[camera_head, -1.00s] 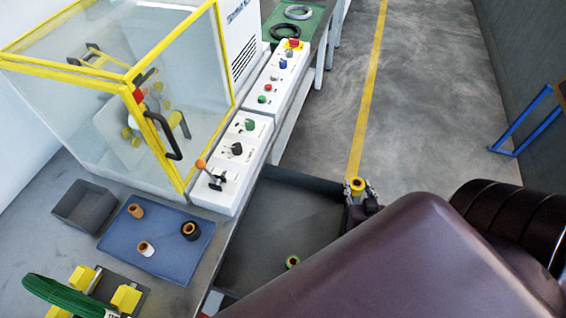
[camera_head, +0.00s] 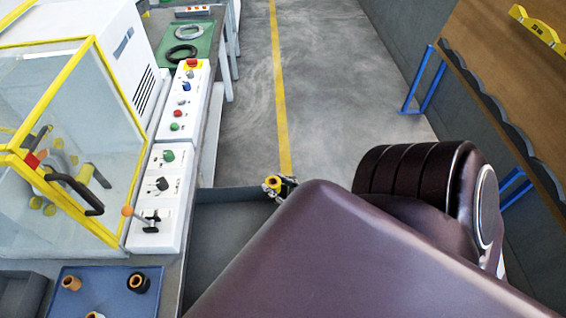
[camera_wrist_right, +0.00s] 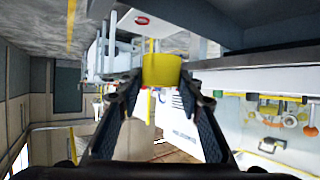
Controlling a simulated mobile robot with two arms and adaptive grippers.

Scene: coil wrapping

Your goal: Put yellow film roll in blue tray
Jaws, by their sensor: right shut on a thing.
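The yellow film roll (camera_head: 272,184) is between the fingertips of my right gripper (camera_head: 284,186), above the far right corner of a dark grey bin. In the right wrist view the yellow roll (camera_wrist_right: 162,70) sits between the two fingers of the gripper (camera_wrist_right: 160,84), which is shut on it. The blue tray (camera_head: 62,296) lies on the table at the lower left, cut off by the picture's bottom edge. It holds a few rolls, one orange-brown, one black with an orange core and one pale. My left gripper is not in view.
The dark grey bin (camera_head: 225,232) lies between the held roll and the table. A white control panel (camera_head: 163,190) with knobs and a lever stands behind the blue tray, beside a yellow-framed glass machine (camera_head: 85,130). A grey box (camera_head: 20,293) is left of the tray.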

